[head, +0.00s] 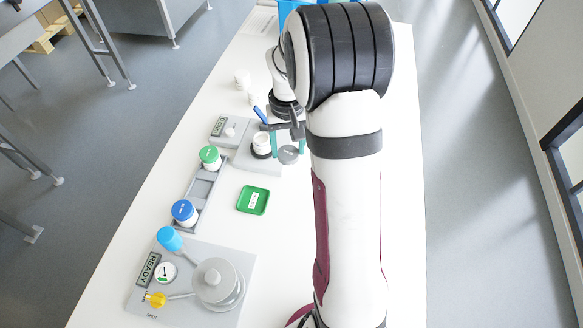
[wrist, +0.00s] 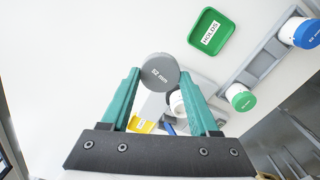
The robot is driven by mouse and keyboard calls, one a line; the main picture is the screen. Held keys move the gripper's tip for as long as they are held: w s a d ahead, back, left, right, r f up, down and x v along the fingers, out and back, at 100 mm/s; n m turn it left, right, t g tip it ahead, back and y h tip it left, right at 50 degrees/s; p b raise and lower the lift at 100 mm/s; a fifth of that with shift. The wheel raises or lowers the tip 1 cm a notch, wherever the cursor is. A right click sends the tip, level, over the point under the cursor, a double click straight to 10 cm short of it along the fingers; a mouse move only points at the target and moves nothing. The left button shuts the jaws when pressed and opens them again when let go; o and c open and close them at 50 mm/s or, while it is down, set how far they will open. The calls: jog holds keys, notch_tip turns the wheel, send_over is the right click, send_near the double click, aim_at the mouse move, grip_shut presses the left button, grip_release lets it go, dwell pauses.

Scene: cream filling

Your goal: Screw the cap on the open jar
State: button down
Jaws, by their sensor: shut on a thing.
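My gripper (head: 291,149) is shut on a grey round cap (head: 288,156), held between the teal fingertips. In the wrist view the cap (wrist: 160,73) faces the camera with a size mark in mm, and it sits between the fingers (wrist: 160,76). The open jar (head: 262,145) is white and stands upright in a dark ring on a grey base plate (head: 257,167). The cap is to the right of the jar in the head view, apart from it. In the wrist view the jar (wrist: 177,103) is partly hidden behind the cap and a finger.
A rack (head: 205,181) holds a green-lidded jar (head: 210,157) and a blue-lidded jar (head: 184,212). A green tray (head: 253,200) lies empty right of it. A grey machine (head: 214,281) with blue and yellow handles stands nearest. White jars (head: 242,77) stand farther back. Bare table lies around the tray.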

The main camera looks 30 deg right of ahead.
jog(key=shift+m, duration=0.5)
jog(key=w, duration=0.7)
jog(key=w+a, duration=0.1)
jog(key=w, duration=0.3)
jog(key=shift+w+a+f, duration=0.1)
jog(key=shift+w, duration=0.15)
jog(key=shift+f, duration=1.5)
jog(key=shift+f, duration=0.65)
